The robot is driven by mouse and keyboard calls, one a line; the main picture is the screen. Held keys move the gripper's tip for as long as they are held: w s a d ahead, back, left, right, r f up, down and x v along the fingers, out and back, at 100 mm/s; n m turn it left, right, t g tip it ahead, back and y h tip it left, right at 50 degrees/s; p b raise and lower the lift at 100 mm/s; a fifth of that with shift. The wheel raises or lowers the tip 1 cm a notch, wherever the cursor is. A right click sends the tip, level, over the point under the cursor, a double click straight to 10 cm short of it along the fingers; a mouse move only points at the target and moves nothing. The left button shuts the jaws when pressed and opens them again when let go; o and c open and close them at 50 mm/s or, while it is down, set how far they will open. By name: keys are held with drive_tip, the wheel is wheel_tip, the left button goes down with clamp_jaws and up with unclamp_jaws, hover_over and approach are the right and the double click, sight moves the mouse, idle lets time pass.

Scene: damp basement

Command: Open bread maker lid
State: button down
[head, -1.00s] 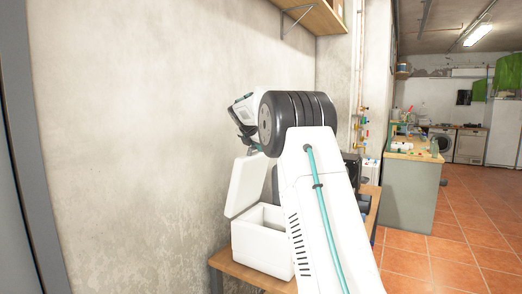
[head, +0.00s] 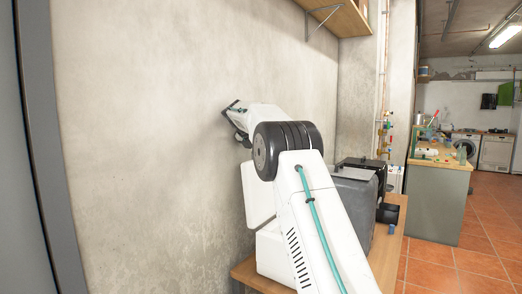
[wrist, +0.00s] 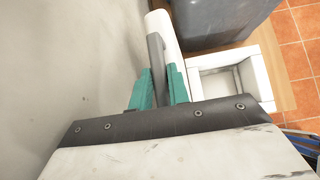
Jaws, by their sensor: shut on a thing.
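The white bread maker body (head: 270,252) stands on a wooden table, partly hidden behind my arm in the head view. Its white lid (head: 257,194) is raised above the body, near the wall. In the wrist view the body (wrist: 264,62) is open, showing a pale, empty-looking inside, and the lid (wrist: 165,28) shows edge-on beside it. My gripper (wrist: 160,84) has its teal fingers on either side of a grey bar (wrist: 156,58) along the lid, apparently its handle, and is shut on it. In the head view the fingertips are not clearly visible.
The plaster wall (head: 140,140) is close behind the lid on the left. A dark grey box (head: 357,200) stands on the wooden table (head: 387,255) right of my arm. A shelf (head: 335,20) hangs above. Tiled floor (head: 480,235) is open at the right.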

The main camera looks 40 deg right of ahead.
drive_tip(key=c, duration=1.4)
unclamp_jaws()
drive_tip(key=shift+o, duration=0.2)
drive_tip(key=shift+r, duration=0.1)
drive_tip(key=v, duration=0.7)
drive_tip(key=shift+s+a+r, duration=0.1)
drive_tip(key=shift+a+r, duration=0.15)
drive_tip(key=shift+a, duration=0.05)
drive_tip(key=shift+a, duration=0.1)
